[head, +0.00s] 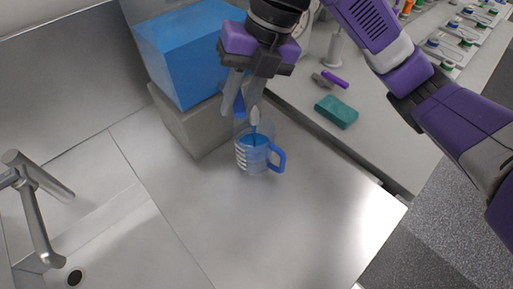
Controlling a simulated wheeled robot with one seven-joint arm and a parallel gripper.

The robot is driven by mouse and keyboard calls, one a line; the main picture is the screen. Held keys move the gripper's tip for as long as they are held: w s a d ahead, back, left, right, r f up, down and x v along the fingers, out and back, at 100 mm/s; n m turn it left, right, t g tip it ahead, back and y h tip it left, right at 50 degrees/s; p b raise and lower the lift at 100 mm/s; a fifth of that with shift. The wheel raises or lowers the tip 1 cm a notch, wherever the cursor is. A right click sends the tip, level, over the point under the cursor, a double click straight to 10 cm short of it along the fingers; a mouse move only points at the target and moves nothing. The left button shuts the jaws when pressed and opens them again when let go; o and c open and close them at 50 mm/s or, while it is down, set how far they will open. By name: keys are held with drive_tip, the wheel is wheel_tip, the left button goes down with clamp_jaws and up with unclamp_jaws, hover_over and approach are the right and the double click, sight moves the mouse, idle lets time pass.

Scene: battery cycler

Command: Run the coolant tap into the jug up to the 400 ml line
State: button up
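The jug (257,160) is clear with a blue handle on its right and white marks on its left side. It stands upright on the steel counter and holds blue liquid. Its line values are too small to read. A white spout tip (254,117) is above the jug, with a thin blue streak below it reaching into the jug. My gripper (240,107) points down just above and left of the jug, at the tap. Its two grey fingers are apart with a small blue part between them. Whether they grip it is unclear. The fingers partly hide the tap.
A large blue tank (180,55) sits on a grey block (190,125) behind the jug. A sink with a steel tap (35,205) is at the left. The counter in front is clear.

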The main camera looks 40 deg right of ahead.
drive_tip(key=shift+d, duration=0.45)
drive_tip(key=m, duration=0.2)
drive_tip(key=w+a+m+h, duration=0.1)
drive_tip(key=shift+a+m+t+p, duration=0.15)
drive_tip(key=shift+m+t+p, duration=0.2)
drive_tip(key=shift+m+t, duration=0.05)
drive_tip(key=shift+a+f, duration=0.1)
drive_tip(key=shift+w+a+m, duration=0.15)
drive_tip(key=shift+a+m, duration=0.05)
drive_tip(key=shift+m, duration=0.2)
drive_tip(key=shift+a, duration=0.1)
idle(1.8)
